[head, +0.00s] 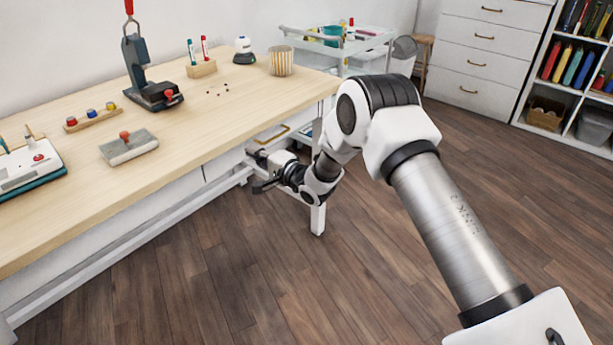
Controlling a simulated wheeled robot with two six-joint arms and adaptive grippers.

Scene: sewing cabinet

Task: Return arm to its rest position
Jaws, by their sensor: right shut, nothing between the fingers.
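My right arm (438,210) comes in from the lower right and bends at a raised elbow. Its right gripper (258,172) points left, below the table top's level and close to the front edge of the table. The gripper is small in the picture; its fingers look shut with nothing held. A drawer with a brass handle (272,134) shows under the table just behind the gripper; whether they touch cannot be told. My left arm and left gripper are outside the picture.
The wooden table (215,120) carries a press (150,90), a block with a red knob (128,147), spools (92,114), markers in a holder (201,68) and a striped cup (281,61). The wooden floor (300,290) is clear.

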